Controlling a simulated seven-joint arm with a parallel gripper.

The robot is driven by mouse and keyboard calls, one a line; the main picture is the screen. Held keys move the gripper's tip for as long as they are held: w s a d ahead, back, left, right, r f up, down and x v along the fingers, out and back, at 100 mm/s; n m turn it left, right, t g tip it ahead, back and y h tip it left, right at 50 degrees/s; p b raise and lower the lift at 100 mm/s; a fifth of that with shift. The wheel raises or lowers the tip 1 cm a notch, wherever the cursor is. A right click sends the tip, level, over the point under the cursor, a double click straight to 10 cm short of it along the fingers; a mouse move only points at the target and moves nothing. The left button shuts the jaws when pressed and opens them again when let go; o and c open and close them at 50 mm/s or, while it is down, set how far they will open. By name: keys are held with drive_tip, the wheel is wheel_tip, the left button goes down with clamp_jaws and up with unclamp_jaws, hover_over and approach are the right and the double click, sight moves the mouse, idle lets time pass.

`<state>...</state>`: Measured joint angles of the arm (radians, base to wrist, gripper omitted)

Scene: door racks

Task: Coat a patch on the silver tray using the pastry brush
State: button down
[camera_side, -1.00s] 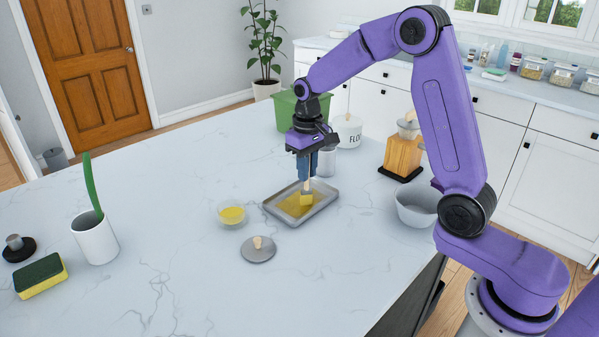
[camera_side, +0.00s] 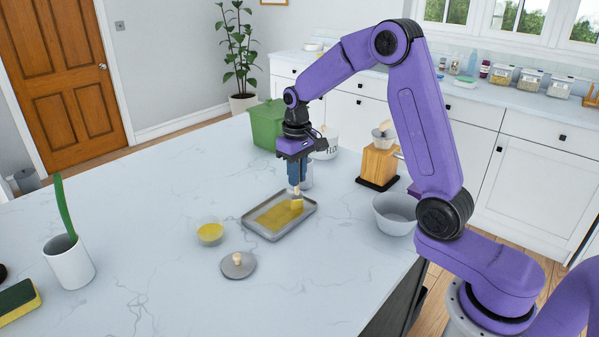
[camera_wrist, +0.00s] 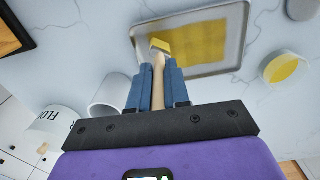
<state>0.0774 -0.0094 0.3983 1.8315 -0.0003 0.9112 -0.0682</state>
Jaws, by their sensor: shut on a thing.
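The silver tray (camera_side: 247,228) lies flat on the counter below my gripper, and its floor shows a wide yellow coating (camera_side: 276,216). The wrist view shows the tray (camera_wrist: 233,66) with the yellow patch (camera_wrist: 207,45) over much of its floor. My gripper (camera_side: 297,187) is shut on the pale handle of the pastry brush (camera_wrist: 158,75). The yellow-tipped brush head (camera_side: 297,204) points down at the right part of the tray; I cannot tell if it touches. A small bowl of yellow liquid (camera_side: 210,234) stands left of the tray.
A grey lid with a pale knob (camera_side: 238,265) lies in front of the tray. A grey bowl (camera_side: 395,213), wooden block (camera_side: 378,166), green bin (camera_side: 266,124) and white flour canister (camera_side: 327,146) stand nearby. A white cup (camera_side: 69,263) and sponge (camera_side: 17,300) are far left.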

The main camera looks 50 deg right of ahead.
drive_tip(key=shift+a, duration=5.4)
wheel_tip(320, 180, up, 8)
drive_tip(key=shift+s+a, duration=0.25)
drive_tip(key=shift+s, duration=0.05)
